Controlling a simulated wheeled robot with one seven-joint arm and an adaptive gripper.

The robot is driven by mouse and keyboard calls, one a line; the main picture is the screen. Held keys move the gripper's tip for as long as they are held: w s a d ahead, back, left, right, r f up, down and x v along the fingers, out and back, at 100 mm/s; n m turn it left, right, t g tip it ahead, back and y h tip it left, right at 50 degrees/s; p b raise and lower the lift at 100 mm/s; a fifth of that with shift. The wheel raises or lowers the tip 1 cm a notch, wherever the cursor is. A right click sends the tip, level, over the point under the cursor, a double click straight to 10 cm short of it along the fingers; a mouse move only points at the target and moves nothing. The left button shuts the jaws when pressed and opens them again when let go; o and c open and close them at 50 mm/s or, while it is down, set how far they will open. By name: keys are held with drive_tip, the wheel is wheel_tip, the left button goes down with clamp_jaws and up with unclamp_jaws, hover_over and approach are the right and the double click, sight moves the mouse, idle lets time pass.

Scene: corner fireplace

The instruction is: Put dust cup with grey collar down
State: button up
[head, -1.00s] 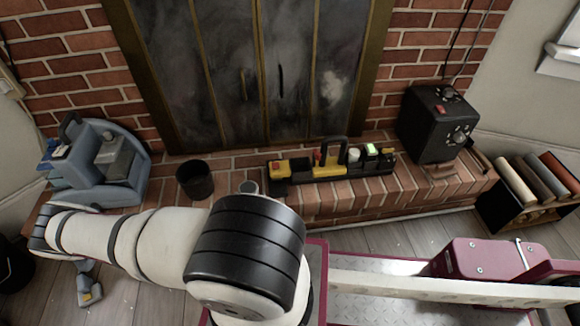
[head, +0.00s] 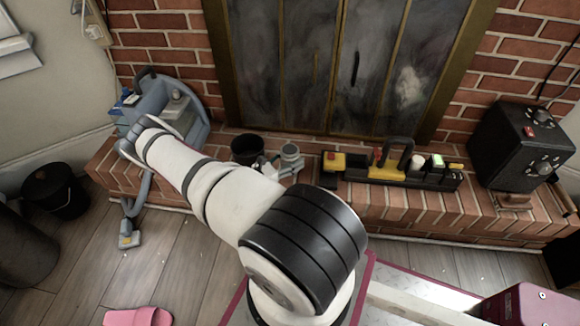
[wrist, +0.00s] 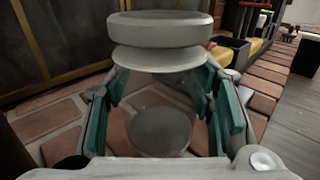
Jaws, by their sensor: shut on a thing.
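The dust cup (head: 291,152) shows in the head view as a small grey round thing at my gripper, over the brick hearth. In the wrist view its wide pale grey top and collar (wrist: 160,32) fill the upper middle. A round grey disc (wrist: 160,132) shows below, between the fingers. My gripper (wrist: 165,105), with teal pads on both sides, is shut on the cup. In the head view my gripper (head: 278,166) is partly hidden by my arm. I cannot tell whether the cup touches the bricks.
A black bucket (head: 247,148) stands just left of the cup. A black and yellow tool tray (head: 345,172) lies to the right. A blue-grey machine (head: 180,105) stands at the hearth's left end, a black box (head: 520,145) at its right. The brick hearth (head: 225,190) has little free room here.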

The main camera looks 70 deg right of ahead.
sight(288, 164)
drive_tip(key=shift+w+d, duration=0.4)
drive_tip(key=shift+d, duration=0.05)
drive_tip(key=shift+w+d+f+b, duration=0.1)
drive_tip(key=shift+w+f+b, duration=0.05)
drive_tip(key=shift+f+b, duration=1.45)
drive_tip(key=shift+f, duration=0.25)
drive_tip(key=o, duration=1.3)
drive_tip(key=shift+r, duration=0.1)
drive_tip(key=shift+w+a+p, duration=0.2)
drive_tip(key=shift+a+p, duration=0.15)
drive_tip(key=p+v, duration=0.2)
drive_tip(key=v, duration=0.9)
drive_tip(key=shift+a+p, duration=0.15)
drive_tip(key=shift+p, duration=0.2)
